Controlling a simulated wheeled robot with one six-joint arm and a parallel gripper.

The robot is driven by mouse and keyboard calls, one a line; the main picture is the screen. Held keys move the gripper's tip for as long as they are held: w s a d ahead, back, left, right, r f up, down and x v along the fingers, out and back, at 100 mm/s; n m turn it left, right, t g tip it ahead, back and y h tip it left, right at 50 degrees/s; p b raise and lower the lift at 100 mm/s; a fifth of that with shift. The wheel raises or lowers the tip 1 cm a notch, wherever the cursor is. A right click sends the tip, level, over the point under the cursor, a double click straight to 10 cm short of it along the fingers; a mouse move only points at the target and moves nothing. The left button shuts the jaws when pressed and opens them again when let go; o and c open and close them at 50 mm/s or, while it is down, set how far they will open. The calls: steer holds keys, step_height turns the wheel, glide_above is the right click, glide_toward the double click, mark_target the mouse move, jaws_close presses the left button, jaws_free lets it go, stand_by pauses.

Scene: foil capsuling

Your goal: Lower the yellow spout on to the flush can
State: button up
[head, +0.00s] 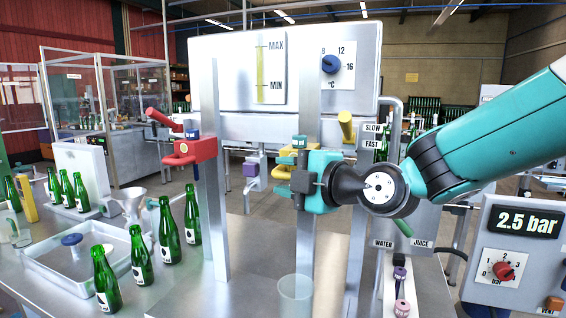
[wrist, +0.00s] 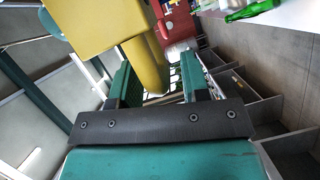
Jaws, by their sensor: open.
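The yellow spout (head: 284,172) is on an upright steel post under the filler tank, with a blue and green piece above it. My gripper (head: 299,183) is at the spout from the right and hides part of it. In the wrist view, the yellow body (wrist: 95,25) fills the upper left, and a yellow part (wrist: 147,66) reaches between the fingers of my gripper (wrist: 160,86). The fingers are apart, with a gap on the right side. A translucent can (head: 296,291), likely the flush can, stands upright on the bench below the spout, clear of it.
Green bottles (head: 192,214) and a steel tray (head: 75,285) are on the left bench. A pressure box (head: 515,250) is at right. Bench space left of the can is clear.

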steer(key=shift+w+a+f, duration=0.1)
steer(key=shift+w+a, duration=0.15)
steer(key=shift+a, duration=0.1)
jaws_close()
step_height(320, 180, down, 21)
steer(key=b, duration=2.8)
steer(key=shift+f, duration=0.2)
jaws_free()
steer(key=shift+r, duration=0.2)
